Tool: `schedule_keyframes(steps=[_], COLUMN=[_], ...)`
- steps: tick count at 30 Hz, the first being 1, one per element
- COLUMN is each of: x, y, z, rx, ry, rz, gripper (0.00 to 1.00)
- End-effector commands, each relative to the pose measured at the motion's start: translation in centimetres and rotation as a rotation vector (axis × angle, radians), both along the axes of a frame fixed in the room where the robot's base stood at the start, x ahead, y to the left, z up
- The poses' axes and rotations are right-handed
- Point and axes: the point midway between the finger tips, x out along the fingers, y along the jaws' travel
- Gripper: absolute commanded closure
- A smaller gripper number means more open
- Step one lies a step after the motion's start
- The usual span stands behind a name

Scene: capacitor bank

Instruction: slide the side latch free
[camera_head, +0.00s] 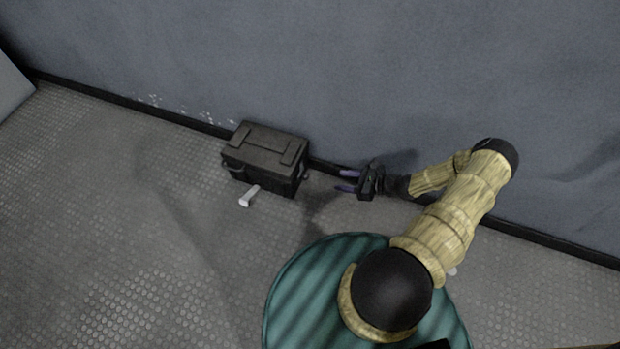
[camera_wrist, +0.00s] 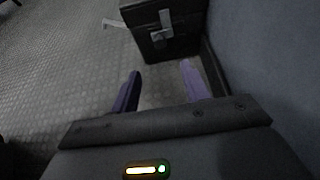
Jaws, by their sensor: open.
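A dark box (camera_head: 266,150) with a ridged lid stands on the floor close to the wall; its lid is shut. It also shows at the top of the wrist view (camera_wrist: 180,45). The side latch (camera_wrist: 163,22), a small grey piece, is on the box side that faces my gripper. In the head view that side is dark and the latch is hard to make out. My gripper (camera_head: 347,180) is open and empty, right of the box and apart from it. Its two purple fingers point towards the box, and in the wrist view the gripper (camera_wrist: 160,68) has bare floor between its fingertips.
A pale handle-like piece (camera_head: 249,196) sticks out at the front of the box, low down. The blue-grey wall (camera_head: 330,75) with its dark skirting runs close behind the box and my gripper. The textured floor (camera_head: 130,220) to the left and front is clear.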

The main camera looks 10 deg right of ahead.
Motion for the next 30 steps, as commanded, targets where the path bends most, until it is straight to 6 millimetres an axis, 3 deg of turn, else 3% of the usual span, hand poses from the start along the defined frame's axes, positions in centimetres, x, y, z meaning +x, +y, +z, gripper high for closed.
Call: schedule_keyframes(steps=[19,30], x=[6.2,7.6], y=[8.7,10.4], z=[-4.9,-5.4], rx=[0.001,-0.001], ry=[0.000,0.001], rz=[0.003,0.001], gripper=[0.54,0.54])
